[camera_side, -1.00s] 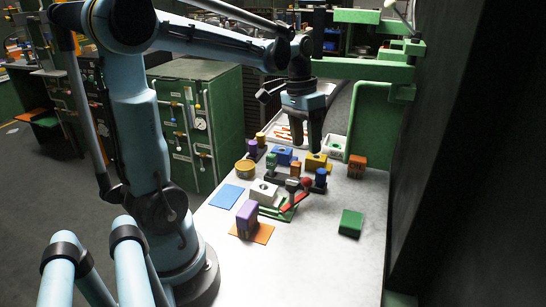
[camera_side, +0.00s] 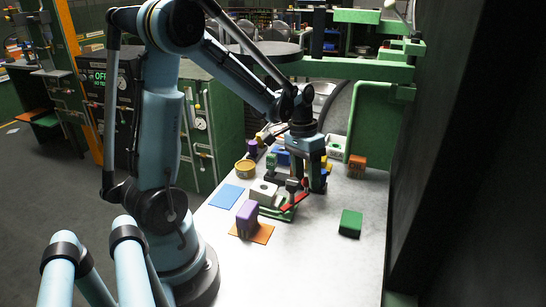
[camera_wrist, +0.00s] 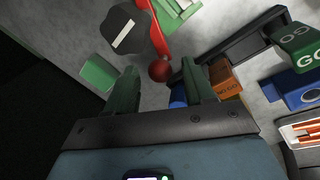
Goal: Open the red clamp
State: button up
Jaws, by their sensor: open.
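The red clamp shows in the side view as a red lever (camera_side: 294,202) over a green base (camera_side: 272,212), on the pale table below my gripper (camera_side: 306,178). In the wrist view, its red arm (camera_wrist: 158,38) runs down to a red ball (camera_wrist: 159,70), beside a dark block with a white stripe (camera_wrist: 128,36). My gripper (camera_wrist: 160,78) is open and points down, its two fingers on either side of the red ball in the wrist view. No contact with the ball is visible, and I cannot tell the height gap. In the side view the fingers hide the ball.
A white block (camera_side: 262,192) stands just left of the clamp. A purple block (camera_side: 247,214) stands on an orange mat.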

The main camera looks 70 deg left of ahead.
jog(key=shift+d+f, duration=0.2)
jog(key=shift+f, duration=0.9)
grip_shut()
jog(key=shift+s+a+n, duration=0.2)
jog(key=shift+a+n, duration=0.25)
jog(key=shift+n, duration=0.55)
grip_release()
jog(key=shift+r, duration=0.15)
notch_tip(320, 180, up, 12)
jog(key=a, duration=0.2)
jog(key=shift+s, duration=0.35)
jog(key=shift+a+f, duration=0.1)
jog(key=shift+f, duration=0.1)
